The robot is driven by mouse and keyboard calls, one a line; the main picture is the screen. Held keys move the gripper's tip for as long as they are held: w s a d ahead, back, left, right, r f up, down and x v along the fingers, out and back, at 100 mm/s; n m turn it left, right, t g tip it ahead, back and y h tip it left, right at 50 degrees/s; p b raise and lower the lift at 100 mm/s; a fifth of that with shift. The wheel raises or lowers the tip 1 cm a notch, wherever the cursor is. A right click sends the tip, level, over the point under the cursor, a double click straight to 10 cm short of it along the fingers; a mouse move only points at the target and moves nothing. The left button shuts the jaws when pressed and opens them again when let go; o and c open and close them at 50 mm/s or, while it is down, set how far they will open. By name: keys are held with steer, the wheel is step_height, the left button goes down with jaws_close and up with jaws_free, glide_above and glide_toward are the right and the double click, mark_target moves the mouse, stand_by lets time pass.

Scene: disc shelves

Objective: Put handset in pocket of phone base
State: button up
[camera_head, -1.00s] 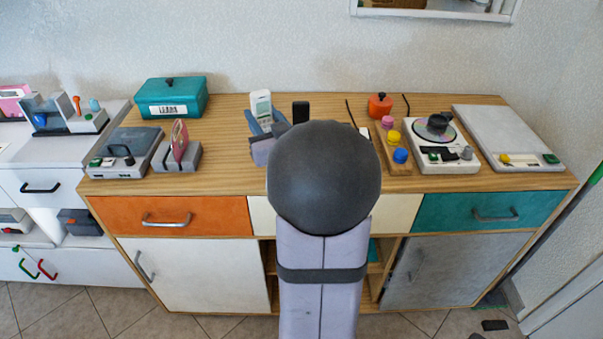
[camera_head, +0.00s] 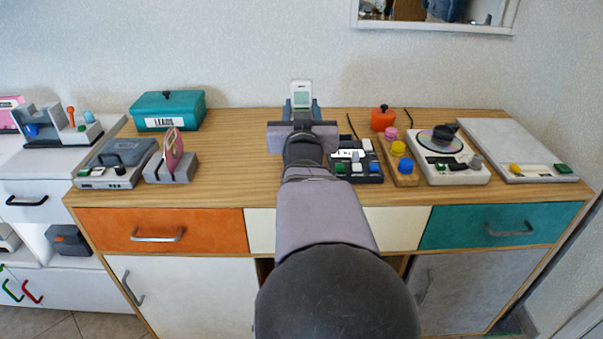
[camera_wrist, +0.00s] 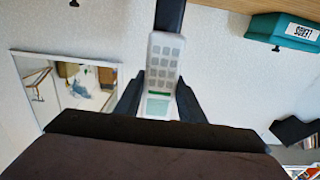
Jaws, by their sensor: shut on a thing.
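A white handset with a grey keypad and a pale green screen (camera_head: 301,96) stands upright at the middle back in the head view. It also shows in the wrist view (camera_wrist: 165,62), which looks upside down. My gripper (camera_wrist: 158,92) is shut on it, with dark fingers on both sides; it shows in the head view too (camera_head: 302,112). A dark device with coloured buttons (camera_head: 361,180), probably the phone base, sits on the cabinet top to the right of my gripper. My arm covers its left side, and I cannot make out its pocket.
A teal box (camera_head: 168,112) and grey devices stand on the left. A tray with coloured knobs (camera_head: 405,176), an orange pot (camera_head: 383,119) and a disc player (camera_head: 445,170) stand on the right. The wall is behind. Wood is clear between the teal box and my gripper.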

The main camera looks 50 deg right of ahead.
steer(key=shift+f+b, duration=0.9)
steer(key=shift+f, duration=3.9)
steer(key=shift+f+b, duration=0.2)
steer(key=shift+b, duration=0.1)
steer(key=o, duration=1.1)
steer(key=shift+p, duration=0.3)
steer(key=shift+v, duration=1.2)
steer(key=shift+s+a+f+b, duration=0.1)
steer(key=shift+s+a+b, duration=0.3)
steer(key=shift+b, duration=0.5)
steer(key=shift+b+v, duration=0.7)
steer(key=shift+v, duration=0.1)
steer(key=c, duration=0.3)
